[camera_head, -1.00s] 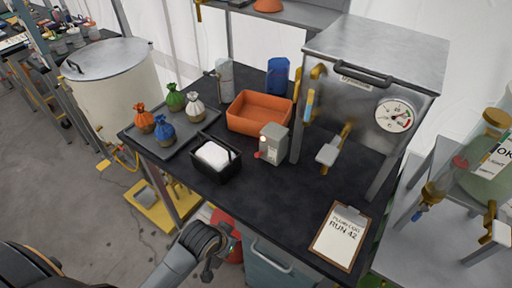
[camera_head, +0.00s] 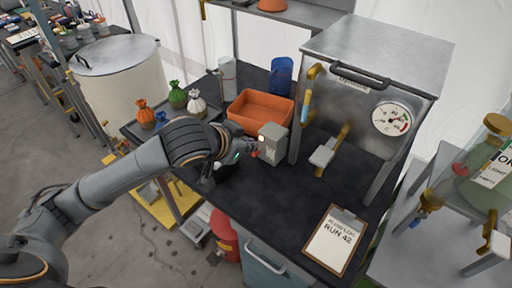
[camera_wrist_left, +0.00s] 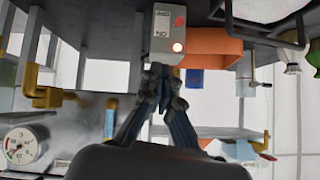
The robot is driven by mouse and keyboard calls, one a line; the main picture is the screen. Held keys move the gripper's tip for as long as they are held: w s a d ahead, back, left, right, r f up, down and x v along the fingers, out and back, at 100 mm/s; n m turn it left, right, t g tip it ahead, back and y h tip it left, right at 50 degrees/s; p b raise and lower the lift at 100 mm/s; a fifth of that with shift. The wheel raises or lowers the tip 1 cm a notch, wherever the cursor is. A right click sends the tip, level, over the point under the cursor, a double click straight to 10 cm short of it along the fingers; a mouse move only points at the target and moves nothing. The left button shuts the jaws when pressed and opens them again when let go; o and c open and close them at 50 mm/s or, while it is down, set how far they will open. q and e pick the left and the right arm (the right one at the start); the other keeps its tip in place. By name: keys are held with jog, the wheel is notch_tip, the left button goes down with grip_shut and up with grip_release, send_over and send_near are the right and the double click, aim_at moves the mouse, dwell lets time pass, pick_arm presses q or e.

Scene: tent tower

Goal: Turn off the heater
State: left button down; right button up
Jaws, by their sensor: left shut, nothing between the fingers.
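A grey control box (camera_head: 272,144) stands on the black bench, left of a large metal cabinet (camera_head: 395,75) with a round gauge (camera_head: 391,119). The box has a glowing whitish lamp and a red part on its front. In the left wrist view, the box (camera_wrist_left: 163,40) is upside down, with the lamp (camera_wrist_left: 177,47) and the red part (camera_wrist_left: 180,21) visible. My left gripper (camera_head: 250,153) is shut and empty, its fingertips close to the box's front. It also shows in the wrist view (camera_wrist_left: 160,74); I cannot tell whether it touches the box.
An orange tray (camera_head: 261,110) stands behind the box. A clipboard (camera_head: 335,239) lies at the bench's front right. Tied bags (camera_head: 177,97) sit at the left, and my arm partly hides the things there.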

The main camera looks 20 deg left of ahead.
pick_arm(q)
jog(key=shift+w+a+r, duration=0.5)
jog(key=shift+a+r, duration=0.1)
jog(key=shift+r, duration=0.25)
jog(key=p, duration=0.2)
send_over(256, 154)
jog(key=w+d, duration=0.1)
jog(key=f, duration=0.6)
jog(key=shift+w+d+f, duration=0.15)
jog(key=shift+w+f, duration=0.05)
jog(key=shift+f, duration=0.05)
jog(key=shift+s+a+f, duration=0.2)
jog(key=shift+s+f, duration=0.05)
jog(key=shift+f, duration=0.35)
jog(key=shift+s+a+f, duration=0.2)
jog(key=shift+f, duration=0.35)
jog(key=shift+s+a+f, duration=0.3)
jog(key=shift+f, duration=0.35)
